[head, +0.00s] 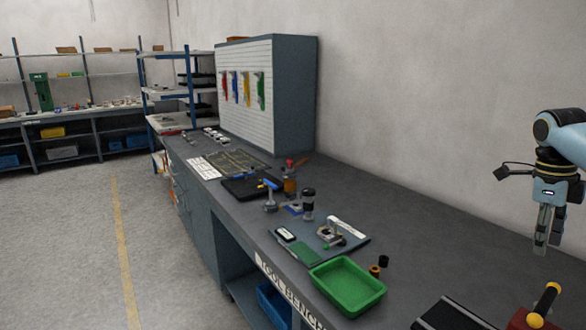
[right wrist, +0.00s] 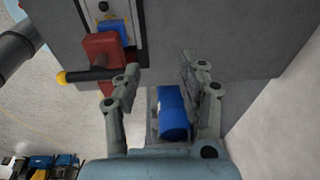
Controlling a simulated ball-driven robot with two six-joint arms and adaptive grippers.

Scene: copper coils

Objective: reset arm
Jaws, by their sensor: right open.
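My right gripper (head: 548,243) is raised above the far right end of the bench, its fingers pointing down, with nothing between them in the head view. In the right wrist view the right gripper (right wrist: 158,95) has its two fingers spread apart. A blue cylindrical thing (right wrist: 172,113) shows between and below the fingers, apparently on a grey surface. I cannot tell its distance from the fingers. My left gripper is in neither view.
The long grey bench (head: 405,235) carries a green tray (head: 347,286), small tools and parts. A red vise-like tool with a black-and-yellow handle (head: 544,303) stands at the lower right; it also shows in the right wrist view (right wrist: 103,50). A pegboard cabinet (head: 295,95) stands behind. The bench's back right is clear.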

